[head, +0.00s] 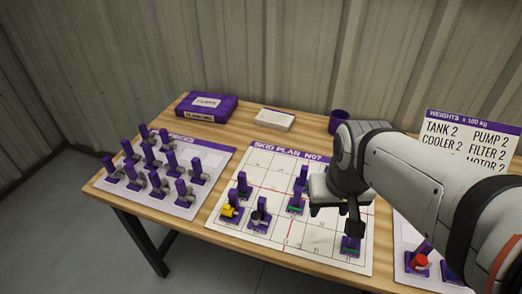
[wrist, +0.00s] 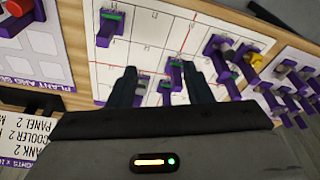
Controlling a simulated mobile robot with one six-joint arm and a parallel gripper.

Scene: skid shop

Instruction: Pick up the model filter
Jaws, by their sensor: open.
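No label in view tells which piece is the model filter. Several purple upright pieces stand on the white skid plan board (head: 283,179). One purple piece with green on its base (head: 352,244) stands near the board's front right; another with green (head: 296,203) stands near the middle. A piece with a yellow part (head: 230,210) and one with a dark round part (head: 259,217) stand at the left. My gripper (head: 335,215) is over the board's right half. In the wrist view its fingers (wrist: 160,90) are apart, with purple-and-green pieces (wrist: 176,75) showing between them, none visibly gripped.
A sheet with several grey-and-purple pieces (head: 152,165) lies at the left. A piece with a red part (head: 420,261) stands at the right. A purple box (head: 206,107), a white box (head: 274,120), a purple cup (head: 338,121) and a weights card (head: 470,136) are at the back.

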